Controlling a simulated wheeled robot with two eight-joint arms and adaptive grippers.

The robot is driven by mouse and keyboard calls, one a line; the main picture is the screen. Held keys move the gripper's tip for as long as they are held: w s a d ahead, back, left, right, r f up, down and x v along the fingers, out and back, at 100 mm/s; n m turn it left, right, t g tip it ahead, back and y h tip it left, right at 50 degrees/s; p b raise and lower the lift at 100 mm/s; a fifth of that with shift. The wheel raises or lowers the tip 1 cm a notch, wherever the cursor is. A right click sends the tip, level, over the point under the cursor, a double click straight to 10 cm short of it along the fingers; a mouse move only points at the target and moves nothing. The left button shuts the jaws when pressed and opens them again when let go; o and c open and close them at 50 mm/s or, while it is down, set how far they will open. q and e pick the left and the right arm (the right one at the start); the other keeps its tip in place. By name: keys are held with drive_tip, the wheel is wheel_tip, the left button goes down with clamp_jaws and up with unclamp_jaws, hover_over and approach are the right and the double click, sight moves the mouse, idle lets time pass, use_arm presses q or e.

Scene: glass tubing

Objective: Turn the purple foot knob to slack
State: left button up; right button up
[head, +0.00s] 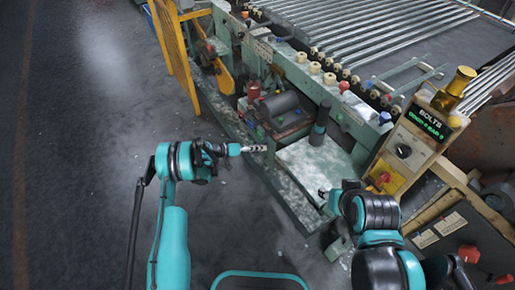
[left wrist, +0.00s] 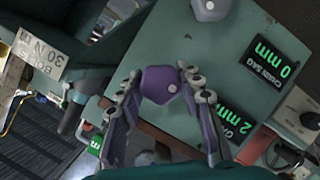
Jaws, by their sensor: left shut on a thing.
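The purple foot knob (left wrist: 163,84) is in the left wrist view, a faceted purple shape with a small pale dot. My left gripper (left wrist: 158,78) is shut on it, one finger on each side, and the fingers partly hide its sides. In the head view my left gripper (head: 256,148) is at the machine's near side, and I cannot make out the knob there. Two black displays with green figures lie beside the knob: one reads chain sag 0 mm (left wrist: 275,62), the other, partly covered, reads 2 mm (left wrist: 232,128). My right gripper (head: 324,192) is near the pale plate; its fingers are too small to read.
A pale grey knob (left wrist: 208,8) stands at the top of the green plate (left wrist: 195,52). In the head view the green machine (head: 300,75) has rollers behind it. A control box (head: 405,150) is at the right. The floor (head: 85,130) at the left is clear.

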use_arm(q)
drive_tip(key=o, duration=1.2)
drive_tip(key=shift+c, duration=0.2)
drive_tip(key=shift+a, duration=0.15)
drive_tip(key=v, duration=1.1)
drive_tip(key=shift+s+a+r, duration=0.2)
drive_tip(key=shift+a, duration=0.1)
